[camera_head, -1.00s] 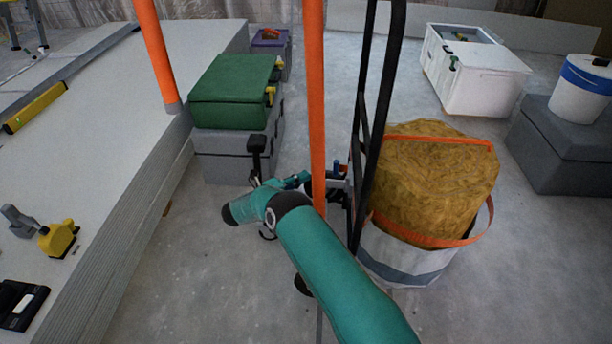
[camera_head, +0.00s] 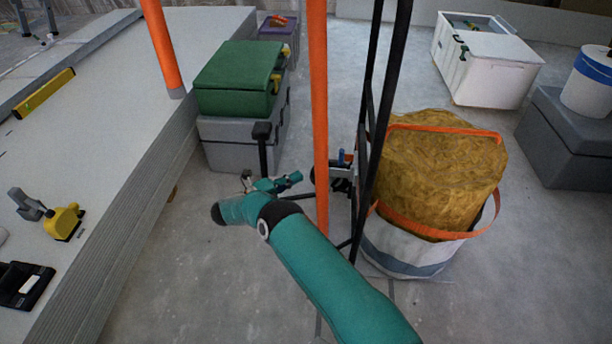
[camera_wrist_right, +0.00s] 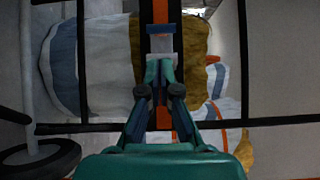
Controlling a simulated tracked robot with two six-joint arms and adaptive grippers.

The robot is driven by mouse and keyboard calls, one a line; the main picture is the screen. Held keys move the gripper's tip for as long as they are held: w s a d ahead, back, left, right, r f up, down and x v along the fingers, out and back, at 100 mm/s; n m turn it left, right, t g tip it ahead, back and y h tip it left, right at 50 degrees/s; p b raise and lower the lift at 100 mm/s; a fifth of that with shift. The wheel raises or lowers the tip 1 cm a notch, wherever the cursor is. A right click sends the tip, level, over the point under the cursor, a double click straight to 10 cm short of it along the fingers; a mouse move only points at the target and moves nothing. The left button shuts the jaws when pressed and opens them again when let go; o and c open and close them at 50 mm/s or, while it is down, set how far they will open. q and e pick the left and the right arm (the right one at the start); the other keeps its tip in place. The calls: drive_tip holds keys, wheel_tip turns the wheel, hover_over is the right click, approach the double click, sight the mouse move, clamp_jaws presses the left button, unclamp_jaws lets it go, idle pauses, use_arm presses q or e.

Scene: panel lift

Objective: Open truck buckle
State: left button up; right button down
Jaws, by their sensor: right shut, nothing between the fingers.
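The buckle (camera_head: 341,160) is a small metal piece with a blue part, on the black frame of the truck (camera_head: 366,120). In the right wrist view the buckle (camera_wrist_right: 161,44) has a pale plate and a blue bar, and sits on a vertical orange strap (camera_wrist_right: 161,12). My right gripper (camera_head: 296,178) is shut and empty, left of the buckle and apart from it in the head view. In the right wrist view the right gripper's fingertips (camera_wrist_right: 160,68) point at the buckle's lower edge. Whether the buckle is open is too small to tell. My left gripper is not in view.
An orange upright (camera_head: 319,110) stands between my right gripper and the buckle. Stacked panels (camera_head: 120,110) and a green case (camera_head: 238,78) are at left. Bare floor lies between.

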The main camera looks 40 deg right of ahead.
drive_tip(key=a, duration=0.1)
drive_tip(key=w+a, duration=0.1)
drive_tip(key=a, duration=0.1)
drive_tip(key=shift+w+a+r, duration=0.1)
drive_tip(key=shift+w+r, duration=0.05)
idle(0.5)
